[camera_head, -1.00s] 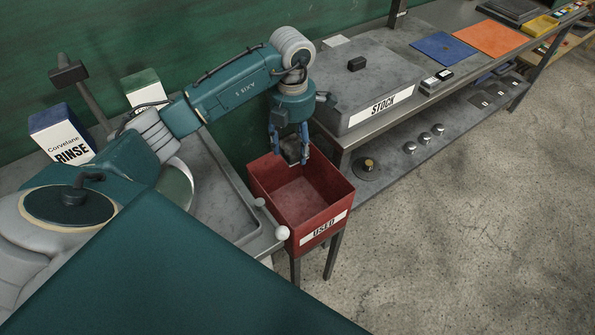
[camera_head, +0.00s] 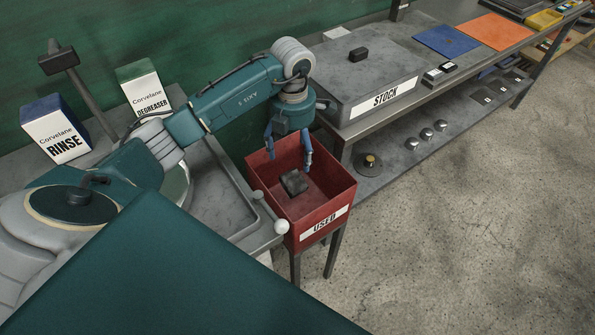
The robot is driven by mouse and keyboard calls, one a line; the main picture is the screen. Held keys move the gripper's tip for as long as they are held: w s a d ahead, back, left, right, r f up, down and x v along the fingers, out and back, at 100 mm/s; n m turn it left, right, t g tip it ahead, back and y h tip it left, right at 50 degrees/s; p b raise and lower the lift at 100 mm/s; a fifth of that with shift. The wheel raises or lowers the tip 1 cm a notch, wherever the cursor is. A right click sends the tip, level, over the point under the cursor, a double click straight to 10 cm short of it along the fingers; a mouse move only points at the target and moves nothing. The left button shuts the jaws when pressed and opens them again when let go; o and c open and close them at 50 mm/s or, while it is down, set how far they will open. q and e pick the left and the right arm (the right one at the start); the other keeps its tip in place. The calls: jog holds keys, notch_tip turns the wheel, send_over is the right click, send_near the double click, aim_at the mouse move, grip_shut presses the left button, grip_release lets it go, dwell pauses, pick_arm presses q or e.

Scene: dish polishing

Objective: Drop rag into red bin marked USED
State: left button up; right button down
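The red bin (camera_head: 330,206) stands on dark legs at the middle of the head view, with a white USED label on its front. A dark grey, crumpled rag (camera_head: 294,183) is inside the bin, below the fingers and apart from them. It cannot be told whether it touches the bin floor. My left gripper (camera_head: 288,155) is over the back part of the bin, pointing down, with its blue fingers spread wide and nothing between them. My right gripper is not in view.
A grey lidded STOCK box (camera_head: 362,80) sits on the bench right of the bin. A RINSE box (camera_head: 57,130) and a DEGREASER box (camera_head: 145,90) stand at the left. A grey tray (camera_head: 222,190) adjoins the bin's left side. The floor at right is clear.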

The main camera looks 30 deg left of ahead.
pick_arm(q)
notch_tip(320, 180, up, 12)
dwell(0.6)
dwell(0.4)
